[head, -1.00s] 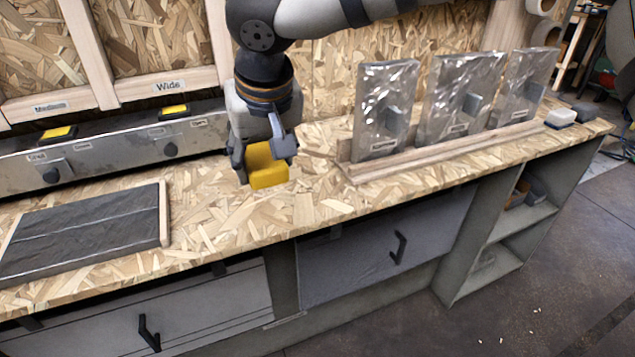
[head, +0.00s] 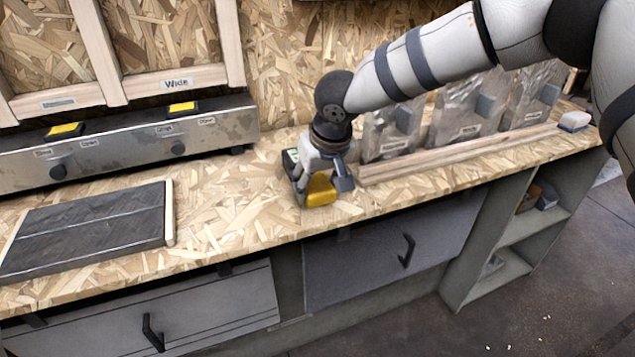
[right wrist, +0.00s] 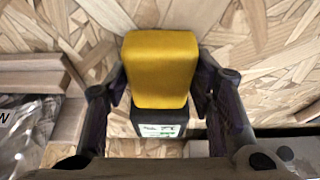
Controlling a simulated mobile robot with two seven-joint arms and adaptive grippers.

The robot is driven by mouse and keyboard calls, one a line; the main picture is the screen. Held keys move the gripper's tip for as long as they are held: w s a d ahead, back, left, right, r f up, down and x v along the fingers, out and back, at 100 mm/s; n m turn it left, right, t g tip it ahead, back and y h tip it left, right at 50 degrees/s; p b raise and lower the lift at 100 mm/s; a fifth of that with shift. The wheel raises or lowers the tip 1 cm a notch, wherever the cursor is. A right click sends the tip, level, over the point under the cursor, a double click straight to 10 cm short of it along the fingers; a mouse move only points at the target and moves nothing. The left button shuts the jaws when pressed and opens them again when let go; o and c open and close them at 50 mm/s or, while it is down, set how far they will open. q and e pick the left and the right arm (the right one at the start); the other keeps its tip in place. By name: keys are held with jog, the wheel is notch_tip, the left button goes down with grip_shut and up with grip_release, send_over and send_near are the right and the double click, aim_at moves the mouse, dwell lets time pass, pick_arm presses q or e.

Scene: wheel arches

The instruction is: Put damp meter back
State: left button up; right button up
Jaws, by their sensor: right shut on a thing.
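My right gripper (head: 326,178) is shut on the damp meter, low over the chipboard bench right of its middle. The meter has a yellow end (head: 318,190) towards the bench's front edge and a dark body with a small pale display (head: 291,158) behind. In the right wrist view, the fingers stand on either side of the meter (right wrist: 160,70), and its dark end with the display lies lower in the picture. I cannot tell whether the meter touches the bench. My left gripper is not in view.
A grey metal rail unit (head: 125,143) with knobs and yellow-topped black items stands along the back left. A dark framed panel (head: 85,228) lies at front left. Bare bench lies left of the gripper.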

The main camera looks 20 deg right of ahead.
jog(key=shift+f, duration=0.2)
jog(key=o, duration=1)
jog(key=shift+o, duration=0.2)
jog(key=shift+r, duration=0.1)
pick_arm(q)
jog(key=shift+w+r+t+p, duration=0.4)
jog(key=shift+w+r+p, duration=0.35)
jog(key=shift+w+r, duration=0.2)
pick_arm(e)
jog(key=v, duration=1.2)
jog(key=shift+r, duration=0.1)
